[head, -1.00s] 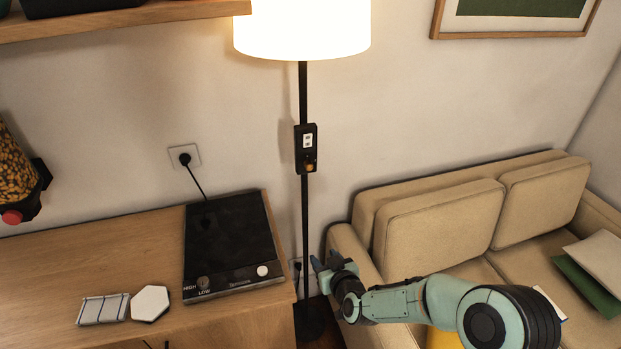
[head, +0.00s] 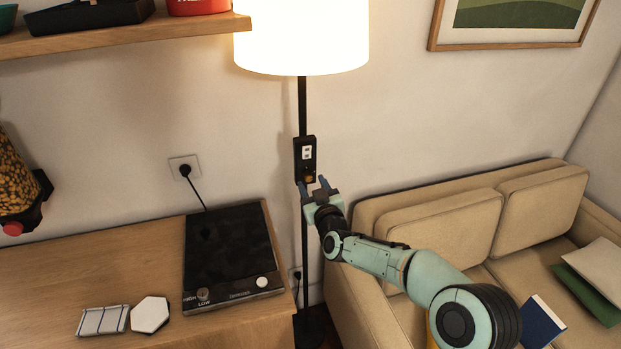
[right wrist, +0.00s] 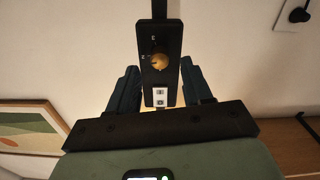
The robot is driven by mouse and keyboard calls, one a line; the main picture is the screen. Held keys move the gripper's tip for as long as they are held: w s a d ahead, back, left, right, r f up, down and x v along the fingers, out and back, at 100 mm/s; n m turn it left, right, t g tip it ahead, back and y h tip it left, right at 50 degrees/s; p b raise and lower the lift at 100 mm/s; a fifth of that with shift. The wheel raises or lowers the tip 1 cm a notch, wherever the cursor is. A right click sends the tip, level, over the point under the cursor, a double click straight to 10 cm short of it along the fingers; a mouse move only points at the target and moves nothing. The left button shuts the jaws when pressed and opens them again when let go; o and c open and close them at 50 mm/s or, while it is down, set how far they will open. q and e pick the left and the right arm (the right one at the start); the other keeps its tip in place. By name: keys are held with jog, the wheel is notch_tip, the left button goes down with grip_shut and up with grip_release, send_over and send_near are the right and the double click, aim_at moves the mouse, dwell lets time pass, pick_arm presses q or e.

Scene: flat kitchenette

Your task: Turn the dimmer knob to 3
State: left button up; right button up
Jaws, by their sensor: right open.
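The dimmer box (head: 304,150) is a black upright box on the pole of the lit floor lamp (head: 302,40). Its small orange-brown knob (head: 309,178) is low on the box, below a white panel. My right gripper (head: 313,186) is open and empty just below and in front of the knob. In the wrist view its fingers stand either side of the box, apart from the knob. My left gripper is out of view.
A wooden cabinet at left carries a black hotplate (head: 235,245), striped cloth (head: 102,320) and white hexagon (head: 150,315). A wall socket (head: 185,168) is behind it. A shelf (head: 120,38) hangs upper left. A beige sofa (head: 440,235) stands right, under my right arm.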

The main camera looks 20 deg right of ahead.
aim_at(308, 177)
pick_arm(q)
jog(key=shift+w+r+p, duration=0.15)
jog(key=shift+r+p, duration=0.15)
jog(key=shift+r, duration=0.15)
pick_arm(e)
jog(key=shift+w, duration=1.2)
grip_shut()
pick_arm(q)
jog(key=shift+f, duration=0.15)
